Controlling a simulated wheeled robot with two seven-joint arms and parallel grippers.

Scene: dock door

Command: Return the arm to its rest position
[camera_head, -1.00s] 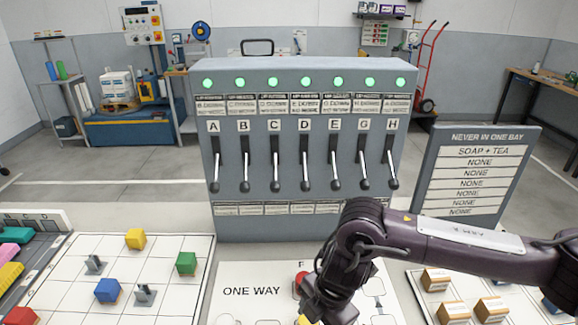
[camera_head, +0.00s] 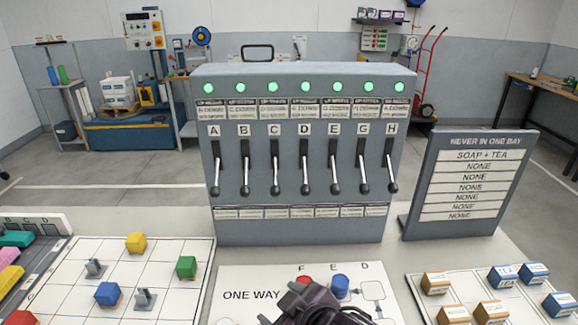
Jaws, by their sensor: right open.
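My right gripper (camera_head: 305,303) shows as a dark purple-black shape at the bottom edge, over the front of the white ONE WAY board (camera_head: 250,283). Its fingertips are not clear in this view. A red piece (camera_head: 304,281) and a blue piece (camera_head: 340,286) stand on the board just behind it, under the letters F and E. I see nothing held in the gripper. My left gripper is not in view.
A grey lever panel (camera_head: 300,228) stands behind the board, its levers down and green lamps lit. A sign (camera_head: 470,180) stands at right. A tray of small boxes (camera_head: 415,284) is at right, a white grid board (camera_head: 190,247) with coloured cubes at left.

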